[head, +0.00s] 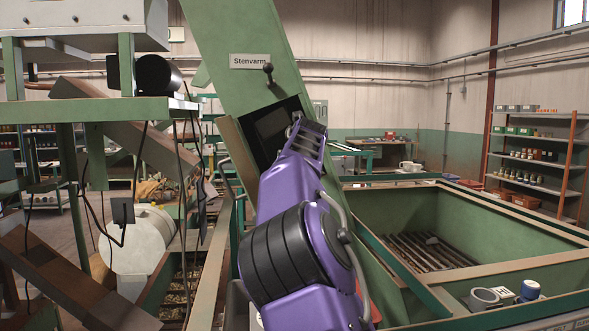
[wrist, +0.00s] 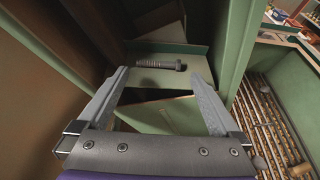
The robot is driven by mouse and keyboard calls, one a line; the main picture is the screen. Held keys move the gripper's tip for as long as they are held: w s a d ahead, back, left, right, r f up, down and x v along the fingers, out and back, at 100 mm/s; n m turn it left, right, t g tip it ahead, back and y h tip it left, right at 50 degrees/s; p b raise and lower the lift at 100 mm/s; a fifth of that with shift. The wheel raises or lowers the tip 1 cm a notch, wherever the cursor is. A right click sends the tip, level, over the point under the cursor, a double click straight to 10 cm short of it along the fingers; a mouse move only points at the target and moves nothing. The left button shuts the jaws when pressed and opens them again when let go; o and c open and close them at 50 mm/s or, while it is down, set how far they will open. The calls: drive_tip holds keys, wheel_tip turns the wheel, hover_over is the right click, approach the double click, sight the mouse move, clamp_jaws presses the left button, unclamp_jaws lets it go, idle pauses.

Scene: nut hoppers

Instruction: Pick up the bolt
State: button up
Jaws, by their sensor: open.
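The bolt (wrist: 160,65) is grey, with a threaded shank to the left and its head to the right. In the wrist view it lies on a small pale ledge (wrist: 196,88) inside the green chute. My gripper (wrist: 160,82) is open, with one finger to the left and one to the right of the bolt's line, and nothing between them. The fingertips look a little short of the bolt; the exact gap is hard to judge. In the head view my gripper (head: 308,128) reaches to the dark opening of the chute (head: 242,50), and the bolt is hidden there.
Green and brown chute walls stand close on both sides of my gripper. A green hopper (head: 385,205) with a slatted grate (head: 430,250) is at the right. A mug (head: 485,298) and a blue-lidded jar (head: 530,290) stand on its near edge. A green stand (head: 130,108) is at the left.

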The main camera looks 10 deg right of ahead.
drive_tip(key=shift+r+p+x, duration=0.1)
drive_tip(key=shift+p+x, duration=0.35)
drive_tip(key=shift+x, duration=0.75)
drive_tip(key=shift+r+p+x, duration=0.15)
drive_tip(key=shift+p+x, duration=0.3)
drive_tip(key=shift+x, duration=0.75)
drive_tip(key=shift+w+f, duration=0.25)
drive_tip(key=shift+w, duration=0.3)
drive_tip(key=c, duration=1)
drive_tip(key=shift+r, duration=0.2)
drive_tip(key=shift+c, duration=0.2)
